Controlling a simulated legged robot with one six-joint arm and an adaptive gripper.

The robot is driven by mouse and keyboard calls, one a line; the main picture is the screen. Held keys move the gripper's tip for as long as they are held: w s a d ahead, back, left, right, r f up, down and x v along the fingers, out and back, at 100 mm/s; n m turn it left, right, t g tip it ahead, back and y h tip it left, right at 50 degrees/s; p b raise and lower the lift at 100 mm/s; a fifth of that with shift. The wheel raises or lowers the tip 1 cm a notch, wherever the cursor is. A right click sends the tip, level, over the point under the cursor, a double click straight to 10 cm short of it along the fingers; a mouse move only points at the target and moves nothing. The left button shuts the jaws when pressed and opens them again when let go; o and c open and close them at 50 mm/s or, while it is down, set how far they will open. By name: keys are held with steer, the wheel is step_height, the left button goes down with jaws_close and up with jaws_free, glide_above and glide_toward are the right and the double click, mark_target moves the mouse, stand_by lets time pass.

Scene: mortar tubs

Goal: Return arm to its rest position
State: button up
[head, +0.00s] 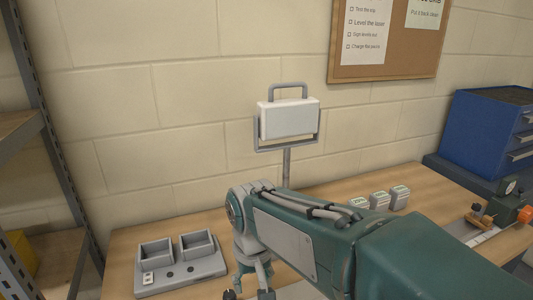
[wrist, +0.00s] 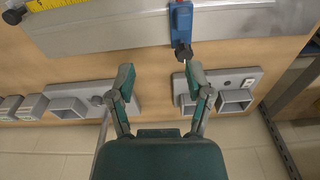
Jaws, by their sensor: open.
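My arm reaches out over the wooden bench (head: 120,245) in the head view, ending in my gripper (head: 248,293) at the bottom edge, right of a grey two-cup holder (head: 180,281). In the wrist view my gripper (wrist: 160,74) is open, its two fingers spread with bare bench between them. A blue tool with a dark tip (wrist: 181,20) lies beyond the right finger, over a grey metal plate (wrist: 110,32). Its dark tip looks close to that finger; I cannot tell if they touch.
A lamp-like white panel (head: 288,119) stands on a post behind my arm. Small white boxes (head: 380,200) sit to its right. A blue drawer chest (head: 480,130) is at far right, metal shelving (head: 45,130) at left. A yellow tape (wrist: 50,4) shows in the wrist view.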

steer(key=s+d+r+m+t, duration=0.1)
steer(key=s+d+m+t, duration=0.1)
steer(key=s+d, duration=0.3)
steer(key=s+d+r+m+t, duration=0.1)
steer(key=s+d, duration=0.5)
steer(key=d, duration=0.8)
steer(key=shift+r+m+t, duration=0.35)
steer(key=shift+m+t, duration=0.05)
steer(key=shift+t, duration=0.5)
stand_by(0.5)
